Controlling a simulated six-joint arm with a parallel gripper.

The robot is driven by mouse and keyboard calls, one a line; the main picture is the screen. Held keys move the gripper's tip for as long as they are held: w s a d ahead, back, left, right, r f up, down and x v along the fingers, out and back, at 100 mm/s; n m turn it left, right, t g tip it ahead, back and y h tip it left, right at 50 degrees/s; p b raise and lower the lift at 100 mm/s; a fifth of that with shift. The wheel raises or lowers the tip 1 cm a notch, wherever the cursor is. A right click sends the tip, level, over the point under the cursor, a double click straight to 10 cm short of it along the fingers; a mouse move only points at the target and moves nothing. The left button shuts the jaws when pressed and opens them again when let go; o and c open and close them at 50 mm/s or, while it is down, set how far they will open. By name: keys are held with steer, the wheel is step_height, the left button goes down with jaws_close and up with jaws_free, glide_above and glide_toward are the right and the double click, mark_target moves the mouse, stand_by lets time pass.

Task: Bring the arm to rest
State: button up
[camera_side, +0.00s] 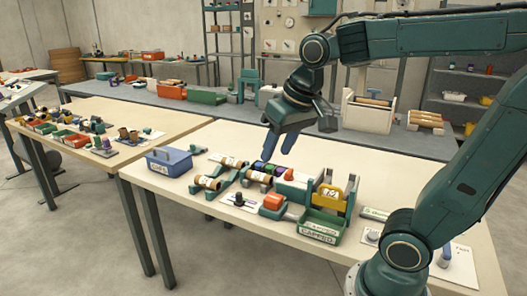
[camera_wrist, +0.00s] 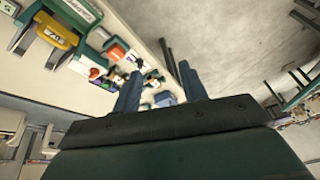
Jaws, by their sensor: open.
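My gripper (camera_side: 280,143) hangs above the table's back half in the side view, with its fingers pointing down and apart. It is open, with nothing between the fingers. In the wrist view my gripper (camera_wrist: 160,88) shows two dark blue fingers spread apart, with the table edge and the floor behind them. Below it in the side view, the row of coloured rolls (camera_side: 268,170) lies on the table, clear of the fingers. My arm is bent, raised over the table's right side.
A grey bench (camera_side: 225,110) with bins and a white rack (camera_side: 369,113) stands behind. Open floor lies at left.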

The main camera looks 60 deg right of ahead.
steer(key=s+a+f+n, duration=0.1)
steer(key=s, duration=0.3)
steer(key=s+a+f+n+t, duration=0.1)
steer(key=s+n, duration=0.1)
steer(key=s, duration=0.3)
steer(key=shift+a+f+n, duration=0.3)
steer(key=shift+a+f, duration=0.05)
steer(key=shift+a, duration=0.05)
stand_by(1.4)
